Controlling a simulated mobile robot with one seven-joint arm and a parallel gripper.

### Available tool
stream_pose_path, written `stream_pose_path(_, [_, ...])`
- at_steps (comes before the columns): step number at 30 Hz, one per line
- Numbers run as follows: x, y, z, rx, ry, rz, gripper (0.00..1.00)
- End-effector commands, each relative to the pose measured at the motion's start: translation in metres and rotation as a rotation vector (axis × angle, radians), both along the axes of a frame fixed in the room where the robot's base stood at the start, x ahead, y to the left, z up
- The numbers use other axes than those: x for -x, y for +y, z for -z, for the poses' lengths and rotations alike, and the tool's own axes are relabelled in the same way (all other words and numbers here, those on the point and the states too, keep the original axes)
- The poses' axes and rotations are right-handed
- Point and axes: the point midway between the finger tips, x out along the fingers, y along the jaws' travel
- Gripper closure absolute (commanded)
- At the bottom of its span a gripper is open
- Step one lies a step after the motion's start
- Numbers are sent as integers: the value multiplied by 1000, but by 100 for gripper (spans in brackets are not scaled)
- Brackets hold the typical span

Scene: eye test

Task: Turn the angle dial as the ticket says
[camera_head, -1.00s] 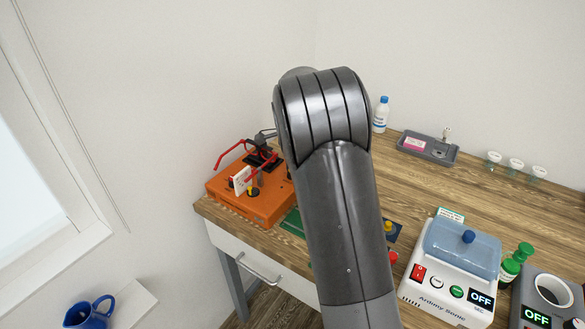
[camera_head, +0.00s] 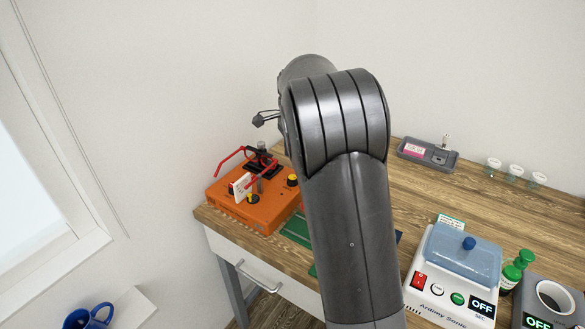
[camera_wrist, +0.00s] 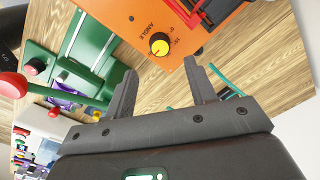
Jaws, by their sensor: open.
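The angle dial (camera_wrist: 159,45) is a yellow-topped black knob on the orange device (camera_wrist: 205,30) in the wrist view, with "ANGLE" printed beside it. Its exact setting is too small to read. My gripper (camera_wrist: 160,70) is open and empty; its fingertips point towards the dial, apart from it. In the head view the orange device (camera_head: 232,208) has two yellow-and-black knobs, one front (camera_head: 253,198) and one rear (camera_head: 292,180). A white card (camera_head: 241,187), perhaps the ticket, stands on it; its writing is unreadable. My gripper's fingers (camera_head: 264,118) show above the device, mostly hidden behind my arm.
Red-handled bars (camera_head: 261,173) rise from the device. A green item (camera_head: 298,227) lies right of it, partly behind my arm. A white sonic unit (camera_head: 450,275) and a grey tray (camera_head: 428,155) stand further right. Bare wood (camera_head: 480,200) lies between them.

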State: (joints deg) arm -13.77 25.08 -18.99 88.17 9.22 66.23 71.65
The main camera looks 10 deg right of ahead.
Motion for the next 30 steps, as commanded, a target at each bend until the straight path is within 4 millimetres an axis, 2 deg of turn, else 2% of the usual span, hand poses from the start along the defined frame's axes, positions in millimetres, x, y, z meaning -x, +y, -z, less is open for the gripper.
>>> stream_pose_path(3, [0, 0, -19, 0, -3, 0, 49])
stream_pose_path(6, [1, 0, -28, 0, -1, 1, 49])
stream_pose_path(20, [4, -1, -34, -2, -4, -9, 49])
stream_pose_path(23, [15, -2, -44, -11, -19, -47, 49])
stream_pose_path(26, [36, -6, -59, -22, -47, -121, 49])
stream_pose_path(30, [76, -10, -81, -30, -100, -263, 49])
